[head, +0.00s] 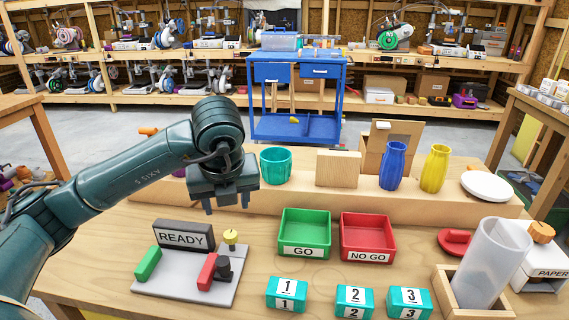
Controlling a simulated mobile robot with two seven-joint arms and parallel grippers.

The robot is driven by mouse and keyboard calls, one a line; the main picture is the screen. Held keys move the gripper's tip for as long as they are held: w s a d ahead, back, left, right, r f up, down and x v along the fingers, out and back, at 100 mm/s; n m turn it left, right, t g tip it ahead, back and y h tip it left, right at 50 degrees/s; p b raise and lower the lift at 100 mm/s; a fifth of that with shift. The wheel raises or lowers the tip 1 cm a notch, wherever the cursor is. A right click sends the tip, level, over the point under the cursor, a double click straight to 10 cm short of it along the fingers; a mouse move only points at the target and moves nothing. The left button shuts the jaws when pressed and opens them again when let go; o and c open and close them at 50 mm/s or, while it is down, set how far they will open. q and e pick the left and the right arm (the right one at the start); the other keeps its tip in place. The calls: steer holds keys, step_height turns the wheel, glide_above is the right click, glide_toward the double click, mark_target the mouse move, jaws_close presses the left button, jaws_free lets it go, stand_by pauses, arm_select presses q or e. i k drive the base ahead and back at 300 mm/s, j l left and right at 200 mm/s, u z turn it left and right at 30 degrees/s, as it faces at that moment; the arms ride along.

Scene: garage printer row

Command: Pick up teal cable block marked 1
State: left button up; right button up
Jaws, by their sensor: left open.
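The teal cable block marked 1 (287,294) sits on the wooden table near its front edge, in the lower middle of the head view. Its white label shows the number 1 on the top and front. Teal blocks marked 2 (354,301) and 3 (409,302) stand to its right in a row. My left gripper (228,205) is open and empty, pointing down above the table, behind and to the left of block 1 and well apart from it. My right gripper does not show.
A grey fixture with a READY sign (184,236) stands left of the blocks. A green GO tray (304,234) and a red NO GO tray (367,238) lie behind them. A clear cylinder (490,262) stands at right. A raised shelf holds a teal cup (276,166) and vases.

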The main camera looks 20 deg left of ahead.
mark_target(287, 294)
steer(key=k, duration=1)
